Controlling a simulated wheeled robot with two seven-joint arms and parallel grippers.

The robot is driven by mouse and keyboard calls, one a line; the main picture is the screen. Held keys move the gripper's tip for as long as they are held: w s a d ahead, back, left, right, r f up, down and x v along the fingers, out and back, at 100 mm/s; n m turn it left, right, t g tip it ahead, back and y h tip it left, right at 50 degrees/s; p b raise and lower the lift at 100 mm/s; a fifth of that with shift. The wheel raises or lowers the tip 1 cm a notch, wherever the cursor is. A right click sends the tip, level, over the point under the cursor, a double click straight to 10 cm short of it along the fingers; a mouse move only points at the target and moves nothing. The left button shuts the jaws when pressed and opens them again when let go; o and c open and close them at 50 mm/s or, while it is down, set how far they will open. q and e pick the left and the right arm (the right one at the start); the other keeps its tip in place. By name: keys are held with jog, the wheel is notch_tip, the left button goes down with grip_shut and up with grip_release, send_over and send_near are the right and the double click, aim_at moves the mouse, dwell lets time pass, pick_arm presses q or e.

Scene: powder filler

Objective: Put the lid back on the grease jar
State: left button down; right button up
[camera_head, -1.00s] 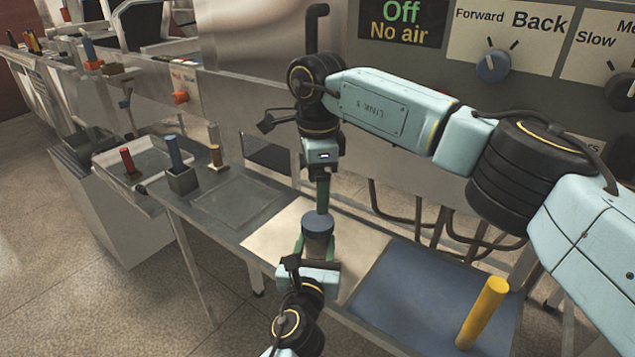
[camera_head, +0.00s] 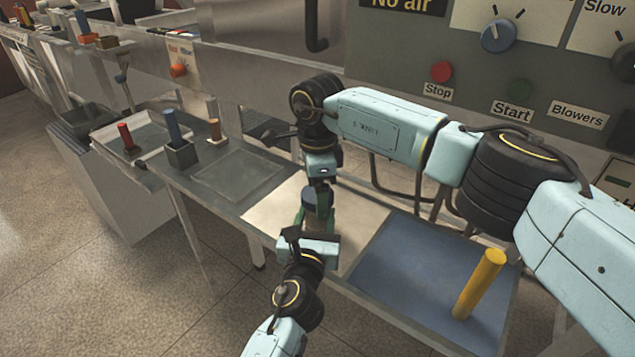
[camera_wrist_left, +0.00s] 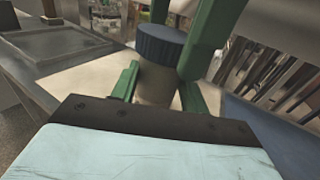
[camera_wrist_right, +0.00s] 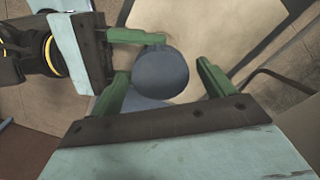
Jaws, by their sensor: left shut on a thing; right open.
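The grease jar (camera_wrist_left: 157,85) is a beige cylinder, upright in my left gripper (camera_head: 318,226), whose green fingers are shut on it. The ribbed blue-grey lid (camera_wrist_left: 160,45) sits on top of the jar; whether it is fully seated I cannot tell. The lid's round top also shows in the right wrist view (camera_wrist_right: 160,73). My right gripper (camera_head: 318,200) points down from above. It is open, with its green fingers on either side of the lid; contact with it is not clear.
A yellow cylinder (camera_head: 480,284) stands on the blue mat (camera_head: 410,275) at the right. A beige mat (camera_head: 275,215) lies below the grippers. Blue (camera_head: 172,128), red (camera_head: 126,137) and brown (camera_head: 215,130) pieces stand at the left. The control panel (camera_head: 430,55) is behind.

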jog(key=shift+c, duration=0.3)
jog(key=c, duration=1)
jog(key=shift+o, duration=0.2)
jog(key=m, duration=1)
jog(key=shift+m, duration=0.3)
jog(key=m, duration=0.4)
jog(key=shift+m, duration=0.4)
jog(key=o, duration=1.2)
jog(key=shift+c, duration=0.2)
notch_tip(320, 180, up, 12)
